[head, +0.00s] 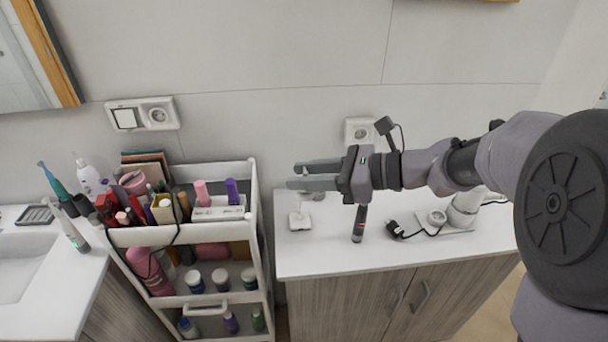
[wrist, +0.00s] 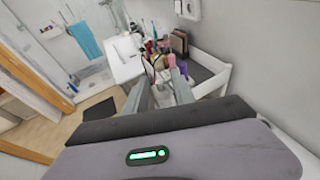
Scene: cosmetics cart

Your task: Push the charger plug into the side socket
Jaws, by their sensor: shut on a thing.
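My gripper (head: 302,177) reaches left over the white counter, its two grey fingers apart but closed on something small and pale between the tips. The held thing is mostly hidden, so I cannot tell what it is. In the wrist view the gripper (wrist: 160,90) points toward the cart. A black plug (head: 393,227) lies on the counter, its cable running to a white round base. One wall socket (head: 358,130) is behind my arm; another (head: 158,115) is beside a switch above the cart. I cannot tell which is the side socket.
The white cart (head: 252,215) with several cosmetics stands left of the counter (head: 330,255). A small white stand (head: 300,219) and a dark handle (head: 359,224) are below my gripper. A sink (head: 22,262) is at far left. The counter's front middle is clear.

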